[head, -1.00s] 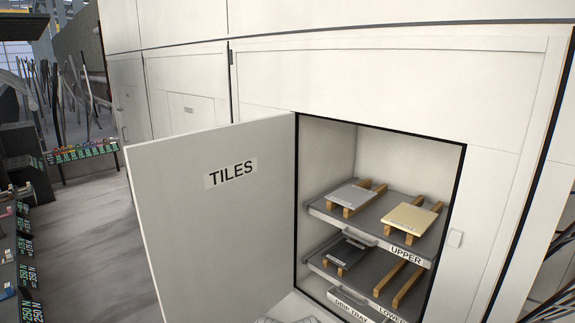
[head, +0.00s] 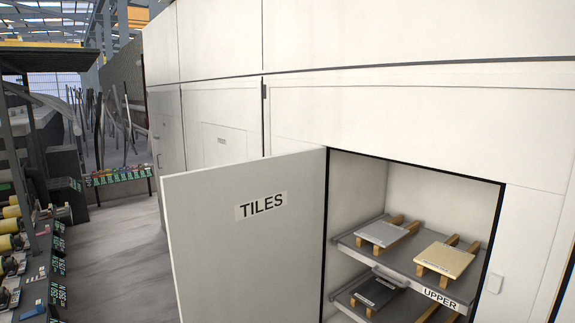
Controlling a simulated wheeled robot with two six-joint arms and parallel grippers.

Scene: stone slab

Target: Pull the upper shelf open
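The upper shelf (head: 402,262) is a grey tray inside an open white cabinet, with a front label reading UPPER (head: 440,298) and a handle (head: 387,277) on its front edge. It looks pushed in. A grey tile (head: 383,233) and a cream tile (head: 445,259) lie on wooden strips on it. The cabinet door (head: 245,245), labelled TILES, stands swung open to the left. Neither of my grippers is in view.
Below is a lower shelf (head: 395,305) with a dark tile (head: 374,292), partly cut off by the frame's bottom. More white cabinets line the wall. At the left stand racks with coloured items (head: 10,243) beside a clear grey floor (head: 115,250).

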